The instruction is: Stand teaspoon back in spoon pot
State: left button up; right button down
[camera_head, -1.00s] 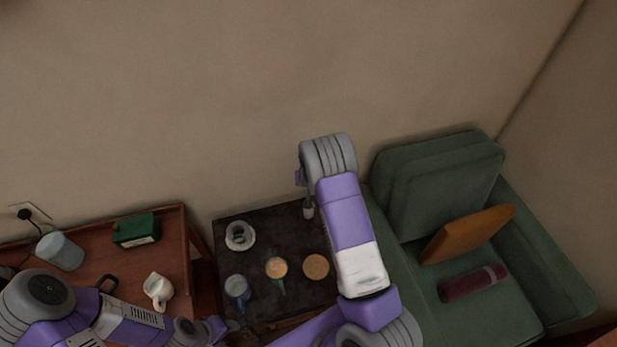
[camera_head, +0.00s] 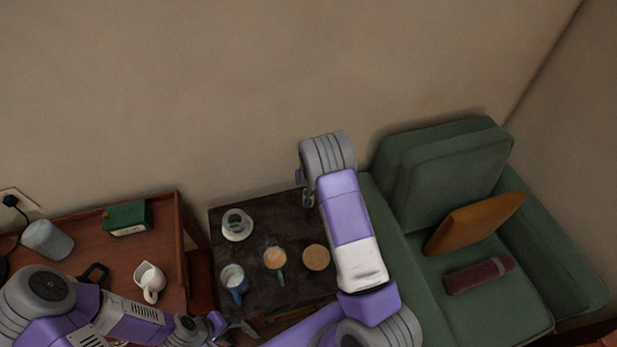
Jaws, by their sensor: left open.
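I cannot make out a teaspoon in the head view. I also cannot tell which vessel is the spoon pot. A blue mug (camera_head: 234,280) with a pale inside stands at the front left of the dark side table (camera_head: 292,214). A green-handled cup (camera_head: 275,259) with a tan drink stands right of it. My left gripper (camera_head: 244,328) is open at the bottom of the view, just in front of the blue mug and apart from it. Nothing shows between its fingers.
A saucer with a small vessel (camera_head: 237,225) and a round coaster (camera_head: 316,257) are on the dark table. The brown table (camera_head: 95,250) at left holds a green box (camera_head: 127,218), white jug (camera_head: 150,281) and grey-blue cylinder (camera_head: 47,240). A green armchair (camera_head: 440,180) stands at right.

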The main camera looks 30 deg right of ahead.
jog(key=shift+f, duration=0.25)
jog(key=c, duration=1)
grip_release()
jog(key=shift+c, duration=0.2)
jog(key=p+v, duration=0.1)
jog(key=v, duration=0.6)
jog(key=shift+s+r, duration=0.15)
jog(key=shift+r, duration=0.1)
jog(key=shift+a, duration=0.1)
